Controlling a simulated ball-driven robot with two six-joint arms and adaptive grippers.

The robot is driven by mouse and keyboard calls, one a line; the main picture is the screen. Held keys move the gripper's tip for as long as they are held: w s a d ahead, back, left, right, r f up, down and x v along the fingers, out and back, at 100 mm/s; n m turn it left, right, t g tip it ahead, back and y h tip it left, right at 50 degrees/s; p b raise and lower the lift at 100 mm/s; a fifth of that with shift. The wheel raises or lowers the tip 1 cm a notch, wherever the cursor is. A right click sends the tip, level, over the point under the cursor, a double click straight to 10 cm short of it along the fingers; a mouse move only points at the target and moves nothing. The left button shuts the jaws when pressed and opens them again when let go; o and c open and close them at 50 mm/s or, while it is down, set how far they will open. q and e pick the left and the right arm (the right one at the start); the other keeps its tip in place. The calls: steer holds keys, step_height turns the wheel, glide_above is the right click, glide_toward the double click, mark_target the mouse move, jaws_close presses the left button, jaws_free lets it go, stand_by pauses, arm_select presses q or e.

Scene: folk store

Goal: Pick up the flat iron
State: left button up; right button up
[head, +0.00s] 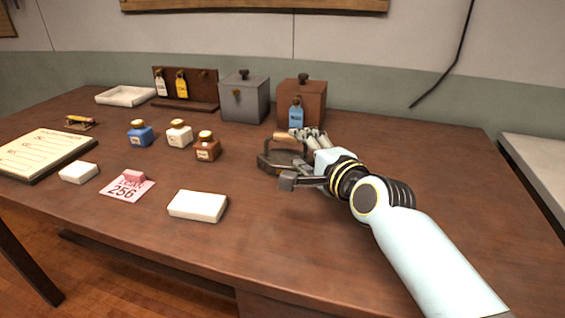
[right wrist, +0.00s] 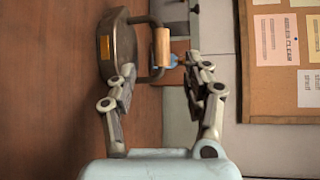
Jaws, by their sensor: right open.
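The flat iron (head: 268,163) stands on the wooden table with a dark metal base and a light wooden handle (head: 290,138). My right gripper (head: 297,158) is open beside the iron, on its right side, with its fingers pointing at it. In the right wrist view the iron (right wrist: 118,45) shows on the left with its wooden handle (right wrist: 162,47) just past my open fingertips (right wrist: 160,72). The handle lies in line with the gap between the fingers. Whether a finger touches the iron I cannot tell. My left gripper is not in view.
A brown box with a blue tag (head: 296,114) and a grey box (head: 246,100) stand behind the iron. Ink bottles (head: 207,148) stand to its left. A white block (head: 198,205) lies nearer the front edge. The table's right side (head: 445,165) is clear.

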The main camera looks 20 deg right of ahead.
mark_target(289, 138)
steer(key=b+x, duration=0.1)
steer(key=x, duration=0.7)
steer(key=shift+w, duration=0.4)
steer(key=shift+s, duration=0.1)
jaws_close()
steer(key=shift+d+r, duration=0.1)
steer(key=shift+r, duration=0.1)
